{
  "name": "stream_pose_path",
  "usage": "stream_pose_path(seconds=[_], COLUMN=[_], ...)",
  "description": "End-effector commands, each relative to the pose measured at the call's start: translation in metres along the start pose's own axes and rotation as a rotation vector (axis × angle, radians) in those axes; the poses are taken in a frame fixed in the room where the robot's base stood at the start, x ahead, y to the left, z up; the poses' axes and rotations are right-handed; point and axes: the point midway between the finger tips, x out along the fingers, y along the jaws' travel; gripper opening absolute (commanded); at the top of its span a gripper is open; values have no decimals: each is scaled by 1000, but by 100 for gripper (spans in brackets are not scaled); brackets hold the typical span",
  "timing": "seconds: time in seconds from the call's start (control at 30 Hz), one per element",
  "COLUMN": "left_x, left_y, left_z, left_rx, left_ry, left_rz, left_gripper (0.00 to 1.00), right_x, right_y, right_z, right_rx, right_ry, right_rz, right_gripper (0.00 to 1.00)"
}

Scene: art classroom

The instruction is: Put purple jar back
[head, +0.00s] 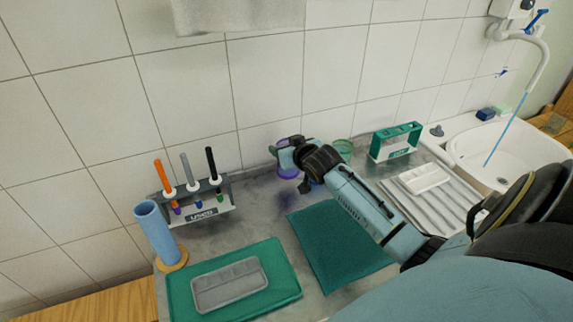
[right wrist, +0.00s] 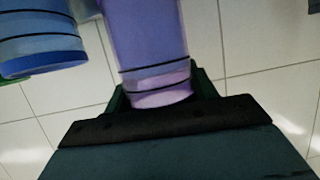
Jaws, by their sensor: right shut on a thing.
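The purple jar (head: 288,173) stands or hangs close to the tiled wall at the back of the grey counter, partly hidden by my right gripper (head: 287,157). In the right wrist view the purple jar (right wrist: 152,45) is between the jaws, which are shut on it. I cannot tell whether its base touches the counter. A blue jar (right wrist: 40,45) is beside it in the right wrist view. A green jar (head: 343,148) stands to the right of my gripper in the head view. My left gripper is not in view.
A marker rack (head: 205,215) and a blue cylinder (head: 157,232) stand at left. A grey tray (head: 229,285) lies on a green mat (head: 285,283). Another green mat (head: 325,255) is below my right arm. A green-and-white rack (head: 395,143) and sink (head: 495,150) are at right.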

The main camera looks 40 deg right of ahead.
Motion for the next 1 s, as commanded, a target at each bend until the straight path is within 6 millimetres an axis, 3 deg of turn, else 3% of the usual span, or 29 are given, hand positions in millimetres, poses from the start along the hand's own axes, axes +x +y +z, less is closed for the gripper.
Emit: stream_pose_path(seconds=[0.43, 0.8, 0.83, 1.0], left_x=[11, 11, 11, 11], left_y=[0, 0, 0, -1], left_z=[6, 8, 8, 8], left_rx=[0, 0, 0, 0], left_ry=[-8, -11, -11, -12], left_rz=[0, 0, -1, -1], left_gripper=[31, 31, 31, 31], right_x=[20, 21, 22, 21], right_y=[-1, -1, -1, -1], right_z=[47, 51, 52, 52], right_rx=[-1, -2, -2, -2], right_ry=[2, 4, 2, 2], right_rz=[-1, -1, -1, -1], right_gripper=[34, 34, 58, 78])
